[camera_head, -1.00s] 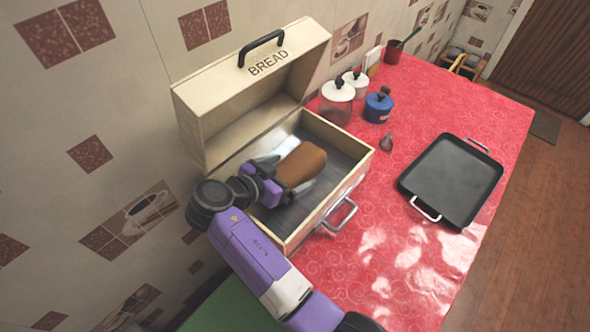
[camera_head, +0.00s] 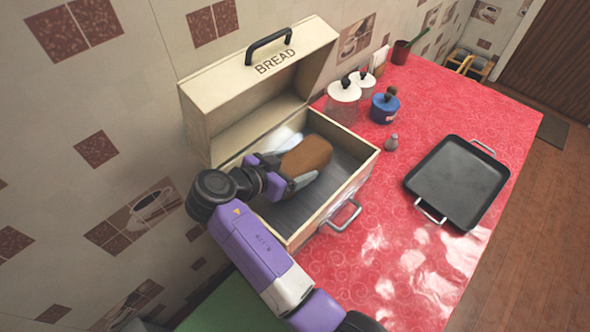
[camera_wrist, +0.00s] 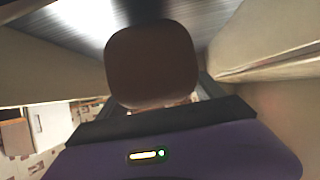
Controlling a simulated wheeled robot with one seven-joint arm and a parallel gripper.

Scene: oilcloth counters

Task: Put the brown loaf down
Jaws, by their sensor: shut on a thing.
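My gripper (camera_head: 303,178) reaches in over the box's left side and is shut on the loaf. The loaf looks close to the box's metallic floor (camera_head: 325,195), but I cannot tell if it touches it. The lid (camera_head: 255,90), marked BREAD, stands open at the back. My fingers are mostly hidden by the loaf and wrist in the wrist view.
A black square pan (camera_head: 458,182) lies on the red counter (camera_head: 380,235) to the right. The tiled wall is close on the left.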

